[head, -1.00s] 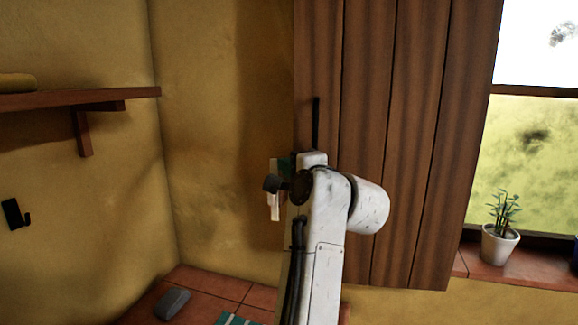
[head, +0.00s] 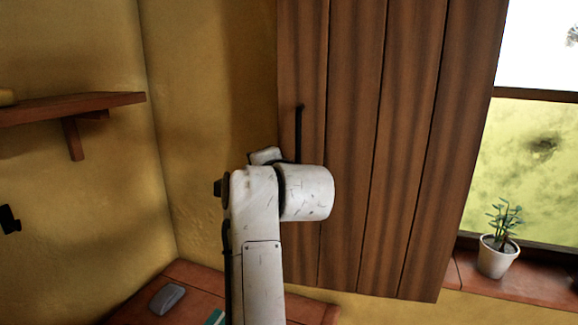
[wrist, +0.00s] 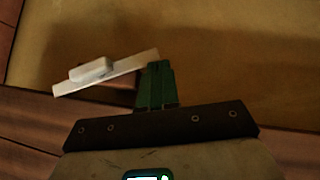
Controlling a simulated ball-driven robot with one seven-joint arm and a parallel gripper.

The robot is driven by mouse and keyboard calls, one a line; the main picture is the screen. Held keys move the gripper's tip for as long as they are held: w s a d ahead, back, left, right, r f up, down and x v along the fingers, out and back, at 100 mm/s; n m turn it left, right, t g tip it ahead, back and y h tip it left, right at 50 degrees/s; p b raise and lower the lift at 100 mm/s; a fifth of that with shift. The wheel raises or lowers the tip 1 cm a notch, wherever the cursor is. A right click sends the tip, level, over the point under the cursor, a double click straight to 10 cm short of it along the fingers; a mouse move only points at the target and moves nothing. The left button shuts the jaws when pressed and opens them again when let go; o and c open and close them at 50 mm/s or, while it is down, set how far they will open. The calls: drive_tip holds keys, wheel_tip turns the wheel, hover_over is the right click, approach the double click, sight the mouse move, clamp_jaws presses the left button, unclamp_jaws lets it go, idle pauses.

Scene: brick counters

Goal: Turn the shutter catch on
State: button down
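The brown plank shutter (head: 385,150) stands in the middle of the head view, with a thin dark upright bar (head: 299,132) near its left edge. In the wrist view a pale flat bar (wrist: 125,70) with a small raised block, seemingly the catch, lies tilted left of my gripper (wrist: 158,66). The green fingers are together, and the bar's right end is at their tips; I cannot tell whether they touch. In the head view my white arm hides the fingers and the pale bar.
A wooden shelf (head: 75,107) and a dark hook (head: 9,219) are on the left wall. A grey object (head: 167,299) lies on the red-tiled counter (head: 200,275). A potted plant (head: 497,255) stands on the sill at right. Wall space left of the shutter is clear.

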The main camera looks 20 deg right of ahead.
drive_tip(key=w+a+f+g, duration=0.1)
drive_tip(key=w+a+f, duration=0.2)
drive_tip(key=w+a, duration=0.1)
drive_tip(key=shift+a+f+n+b, duration=0.3)
drive_tip(key=shift+a+n+b, duration=0.15)
drive_tip(key=shift+a, duration=0.45)
drive_tip(key=shift+w+f, duration=0.1)
idle(0.6)
idle(1.2)
